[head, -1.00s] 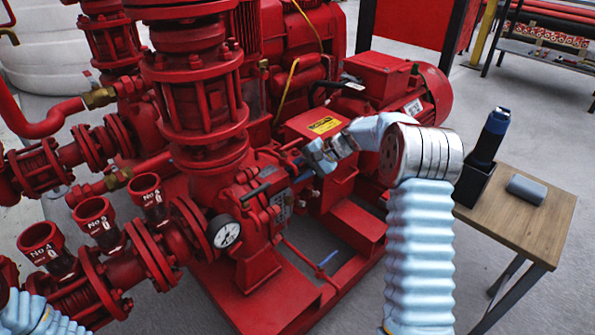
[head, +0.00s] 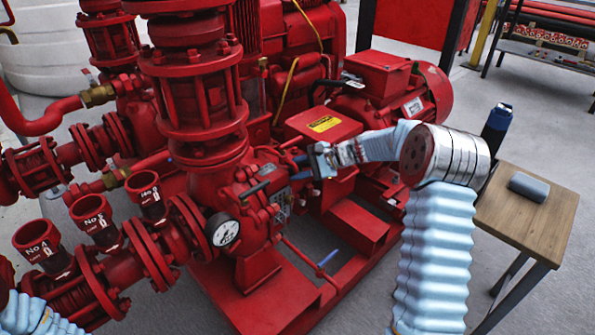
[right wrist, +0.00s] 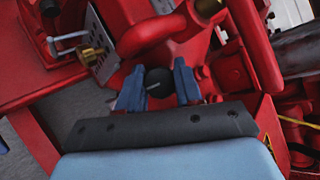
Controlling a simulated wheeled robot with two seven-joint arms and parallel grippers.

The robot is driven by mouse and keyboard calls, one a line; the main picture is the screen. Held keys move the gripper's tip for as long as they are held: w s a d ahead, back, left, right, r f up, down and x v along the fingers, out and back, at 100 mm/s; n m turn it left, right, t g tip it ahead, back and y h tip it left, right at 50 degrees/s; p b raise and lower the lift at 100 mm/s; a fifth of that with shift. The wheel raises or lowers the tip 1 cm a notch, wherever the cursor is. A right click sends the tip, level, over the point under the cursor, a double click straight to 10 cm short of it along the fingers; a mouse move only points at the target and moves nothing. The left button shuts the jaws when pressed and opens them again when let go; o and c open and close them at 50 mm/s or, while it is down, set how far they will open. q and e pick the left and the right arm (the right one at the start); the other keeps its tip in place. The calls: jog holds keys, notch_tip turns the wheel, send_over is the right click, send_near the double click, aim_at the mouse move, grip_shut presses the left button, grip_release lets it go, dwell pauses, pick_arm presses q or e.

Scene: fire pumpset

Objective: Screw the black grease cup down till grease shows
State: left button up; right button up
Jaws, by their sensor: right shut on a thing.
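The black grease cup (right wrist: 157,82) shows as a round dark knob in the right wrist view. It sits between the two blue fingers of my right gripper (right wrist: 157,84), which is shut on it. In the head view my right gripper (head: 303,165) is at the right side of the red pump casing (head: 240,190), and the cup is hidden there. I cannot see any grease. My left gripper is out of view; only its blue-sleeved arm shows at the lower left.
A dial gauge (head: 224,230) sits on the pump's front. A red motor (head: 410,95) lies behind my right arm.

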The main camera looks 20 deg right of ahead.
jog(key=shift+a+m, duration=0.1)
jog(key=shift+m, duration=0.3)
jog(key=o, duration=1)
jog(key=shift+f+p+v, duration=0.2)
jog(key=shift+p+v, duration=0.65)
jog(key=shift+v, duration=6.1)
jog(key=shift+s, duration=0.15)
